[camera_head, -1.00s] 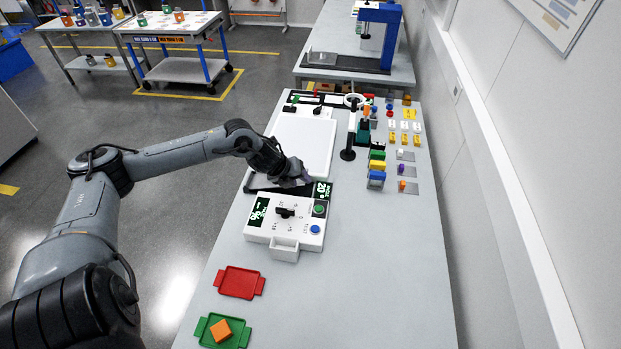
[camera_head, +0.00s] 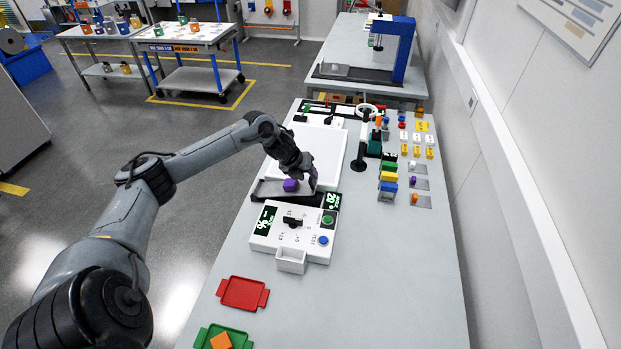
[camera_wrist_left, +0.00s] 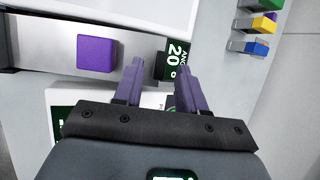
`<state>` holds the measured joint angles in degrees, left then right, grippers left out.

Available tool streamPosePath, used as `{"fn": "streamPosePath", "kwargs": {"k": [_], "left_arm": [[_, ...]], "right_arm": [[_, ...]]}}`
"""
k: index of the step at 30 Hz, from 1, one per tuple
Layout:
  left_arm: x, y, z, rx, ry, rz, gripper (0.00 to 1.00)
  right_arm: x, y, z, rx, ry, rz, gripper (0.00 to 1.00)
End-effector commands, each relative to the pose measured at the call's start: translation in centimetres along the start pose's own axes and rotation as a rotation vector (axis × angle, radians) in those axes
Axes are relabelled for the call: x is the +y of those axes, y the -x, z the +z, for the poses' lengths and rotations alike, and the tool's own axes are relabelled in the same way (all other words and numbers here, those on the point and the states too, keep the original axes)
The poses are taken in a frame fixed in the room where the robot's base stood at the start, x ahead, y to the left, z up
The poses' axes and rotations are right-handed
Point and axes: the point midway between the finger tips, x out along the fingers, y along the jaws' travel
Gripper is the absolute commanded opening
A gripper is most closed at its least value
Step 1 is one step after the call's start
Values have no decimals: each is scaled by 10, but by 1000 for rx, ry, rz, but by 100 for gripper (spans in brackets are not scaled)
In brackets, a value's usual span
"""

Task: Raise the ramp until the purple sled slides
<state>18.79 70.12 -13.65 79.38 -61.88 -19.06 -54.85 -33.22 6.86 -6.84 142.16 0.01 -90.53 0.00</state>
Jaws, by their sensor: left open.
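The purple sled (camera_head: 291,185) is a small block on the grey metal ramp (camera_head: 268,188), in front of the white panel. In the left wrist view, the sled (camera_wrist_left: 97,53) rests on the ramp's grey strip (camera_wrist_left: 38,44), left of the fingers. My left gripper (camera_head: 313,184) is at the ramp's right end, beside the sled. Its two purple fingers (camera_wrist_left: 161,66) are apart, with a dark piece and part of the angle display (camera_wrist_left: 177,52) showing between and beyond them. The display reads 20. I cannot tell whether the fingers touch the ramp. My right gripper is not in view.
A white control box (camera_head: 292,232) with a black knob and green and blue buttons stands in front of the ramp. A red tray (camera_head: 243,293) and a green tray holding an orange block (camera_head: 221,341) lie nearer. A black stand (camera_head: 361,150) and coloured blocks are at right.

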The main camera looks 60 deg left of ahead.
Motion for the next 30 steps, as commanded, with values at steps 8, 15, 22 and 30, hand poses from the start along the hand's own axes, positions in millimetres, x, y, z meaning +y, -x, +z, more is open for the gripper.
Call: {"fn": "streamPosePath", "kwargs": {"k": [8, 15, 22, 30], "left_arm": [[0, -29, 0, 0, 1, -1, 40], [0, -34, 0, -1, 0, 2, 40], [0, -34, 0, 0, 0, 1, 31], [0, -34, 0, 0, 0, 2, 0]], "right_arm": [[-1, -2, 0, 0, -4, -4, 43], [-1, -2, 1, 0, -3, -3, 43], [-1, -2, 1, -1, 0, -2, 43], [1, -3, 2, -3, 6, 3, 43]]}}
